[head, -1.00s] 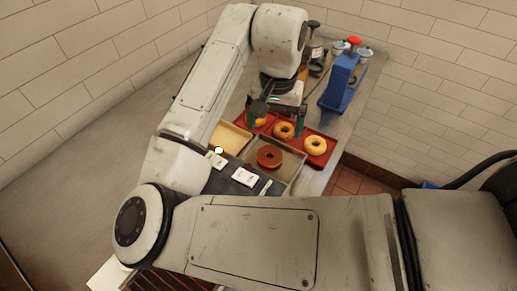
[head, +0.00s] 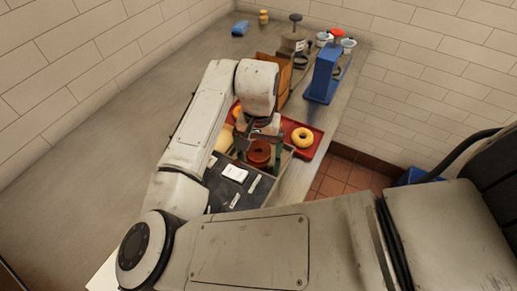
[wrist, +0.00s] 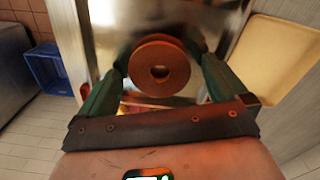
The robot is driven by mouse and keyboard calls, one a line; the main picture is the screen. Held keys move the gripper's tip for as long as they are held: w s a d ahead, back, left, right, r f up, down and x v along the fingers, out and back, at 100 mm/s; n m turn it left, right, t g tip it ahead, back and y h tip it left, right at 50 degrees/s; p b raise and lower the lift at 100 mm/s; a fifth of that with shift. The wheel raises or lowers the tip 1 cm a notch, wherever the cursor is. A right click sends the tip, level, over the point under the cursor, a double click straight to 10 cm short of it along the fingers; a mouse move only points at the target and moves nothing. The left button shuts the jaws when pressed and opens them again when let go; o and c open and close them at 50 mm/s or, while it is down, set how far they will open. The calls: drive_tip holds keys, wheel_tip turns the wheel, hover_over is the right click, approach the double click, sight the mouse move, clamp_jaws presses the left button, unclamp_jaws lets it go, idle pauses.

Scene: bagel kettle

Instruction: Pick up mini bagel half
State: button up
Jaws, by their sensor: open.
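A reddish-brown ring with a centre hole (head: 260,147) sits in a metal tray (head: 281,165); I take it for the mini bagel half, though its shape looks like stacked discs. It also shows in the wrist view (wrist: 179,74). My gripper (head: 259,155) is low over this tray, its green fingers open on either side of the ring. In the wrist view my gripper (wrist: 163,65) has the ring between the fingertips; a small gap seems to show on both sides. Whether the fingers touch it is hard to tell.
A golden bagel (head: 303,136) lies on a red tray (head: 315,151) behind. A pale tray (wrist: 275,62) stands to the right in the wrist view. A dark board with white cards (head: 234,173) is in front. A blue stand (head: 322,80) is at the back.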

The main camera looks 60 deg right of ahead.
drive_tip(key=shift+c, duration=0.4)
drive_tip(key=c, duration=1)
drive_tip(key=shift+r, duration=0.1)
